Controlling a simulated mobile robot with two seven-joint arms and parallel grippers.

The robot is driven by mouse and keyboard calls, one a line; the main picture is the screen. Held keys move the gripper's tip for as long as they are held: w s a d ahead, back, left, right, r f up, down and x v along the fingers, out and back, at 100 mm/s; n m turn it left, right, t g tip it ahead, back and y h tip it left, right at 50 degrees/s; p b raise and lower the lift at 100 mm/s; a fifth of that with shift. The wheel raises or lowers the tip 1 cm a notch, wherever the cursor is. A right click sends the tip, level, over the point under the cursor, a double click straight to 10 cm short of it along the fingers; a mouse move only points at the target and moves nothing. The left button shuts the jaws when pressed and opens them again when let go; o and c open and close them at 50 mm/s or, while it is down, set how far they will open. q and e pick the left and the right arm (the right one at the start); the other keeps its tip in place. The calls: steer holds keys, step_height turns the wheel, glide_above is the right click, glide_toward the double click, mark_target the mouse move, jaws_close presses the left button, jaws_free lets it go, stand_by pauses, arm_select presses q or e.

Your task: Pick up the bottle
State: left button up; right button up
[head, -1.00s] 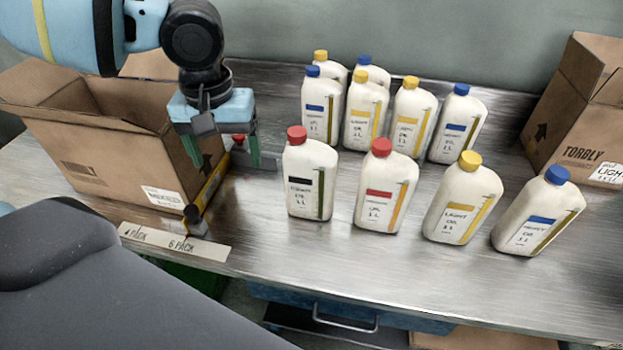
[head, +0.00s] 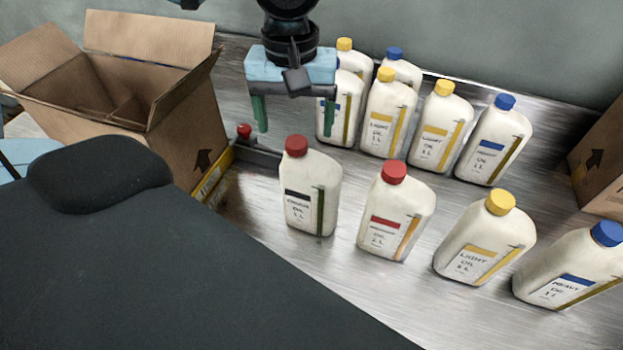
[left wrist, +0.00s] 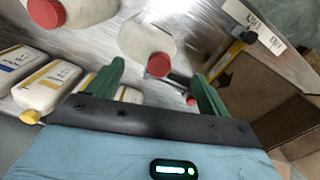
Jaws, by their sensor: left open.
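My left gripper (head: 294,112) is open and empty, with green fingers pointing down. It hangs behind and above the red-capped bottle with a black label (head: 311,192). In the left wrist view a red-capped bottle (left wrist: 147,40) shows beyond and between the open fingers (left wrist: 160,84). A second red-capped bottle (head: 396,212), a yellow-capped bottle (head: 484,240) and a blue-capped bottle (head: 570,268) continue the front row to the right. Several bottles with yellow and blue caps (head: 388,115) stand upright in the back row, one partly hidden by my gripper. My right gripper is not in view.
An open cardboard box (head: 80,115) stands at the left. A yellow-edged fixture with a red knob (head: 244,131) sits between it and the bottles. Another cardboard box (head: 602,165) is at the right edge. The metal table (head: 262,205) is bare left of the front row.

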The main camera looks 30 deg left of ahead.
mark_target(300, 142)
arm_select(q)
steer(key=shift+w+f, duration=0.1)
steer(key=shift+f, duration=0.4)
steer(key=shift+w+f, duration=0.15)
steer(key=shift+f, duration=0.35)
steer(key=f, duration=0.4)
steer(key=shift+w+a+f, duration=0.1)
steer(key=shift+w+f, duration=0.05)
steer(key=shift+w, duration=0.25)
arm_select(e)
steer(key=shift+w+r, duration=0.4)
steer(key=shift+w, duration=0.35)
